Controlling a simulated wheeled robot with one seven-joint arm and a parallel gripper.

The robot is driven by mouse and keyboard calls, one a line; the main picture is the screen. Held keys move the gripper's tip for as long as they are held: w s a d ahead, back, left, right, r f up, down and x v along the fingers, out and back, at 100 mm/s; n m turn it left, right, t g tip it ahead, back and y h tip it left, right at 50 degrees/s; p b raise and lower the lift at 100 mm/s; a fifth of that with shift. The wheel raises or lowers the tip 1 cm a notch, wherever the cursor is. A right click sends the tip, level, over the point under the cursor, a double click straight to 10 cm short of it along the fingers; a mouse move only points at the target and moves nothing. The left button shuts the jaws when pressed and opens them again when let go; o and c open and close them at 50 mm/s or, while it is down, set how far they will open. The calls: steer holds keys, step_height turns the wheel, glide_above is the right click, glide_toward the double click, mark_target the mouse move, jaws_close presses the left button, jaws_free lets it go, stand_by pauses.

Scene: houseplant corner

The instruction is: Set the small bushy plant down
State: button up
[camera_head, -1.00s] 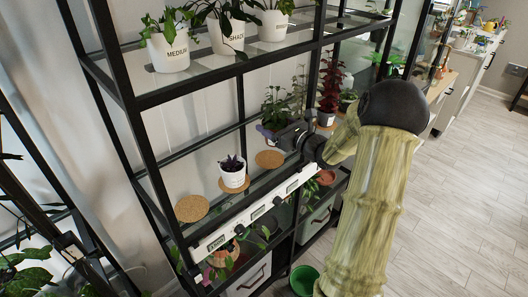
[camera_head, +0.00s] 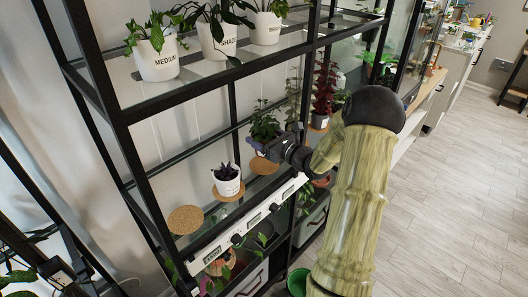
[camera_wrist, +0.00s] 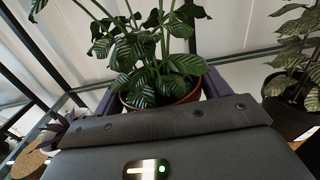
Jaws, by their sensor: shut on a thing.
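The small bushy plant (camera_head: 265,124) has broad green leaves and stands upright over the shelf's middle glass level. In the wrist view its leaves (camera_wrist: 150,50) rise from a terracotta pot (camera_wrist: 186,97). My gripper (camera_head: 262,144) is shut on this pot, with a purple finger on each side. A round cork coaster (camera_head: 265,166) lies just below and in front of my gripper, partly covered. The pot's base is hidden, so I cannot tell whether it touches the coaster or the glass.
On the same level, a purple plant in a white pot (camera_head: 228,183) stands on a coaster to the left. An empty cork coaster (camera_head: 185,220) lies farther left. A dark red plant (camera_head: 325,88) stands to the right. A black post (camera_head: 306,75) rises close by.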

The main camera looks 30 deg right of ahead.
steer(key=shift+f, duration=0.7)
steer(key=shift+f, duration=1.9)
steer(key=shift+f, duration=0.1)
steer(key=o, duration=1.1)
steer(key=shift+c, duration=0.2)
steer(key=b+v, duration=0.1)
steer(key=v, duration=1.1)
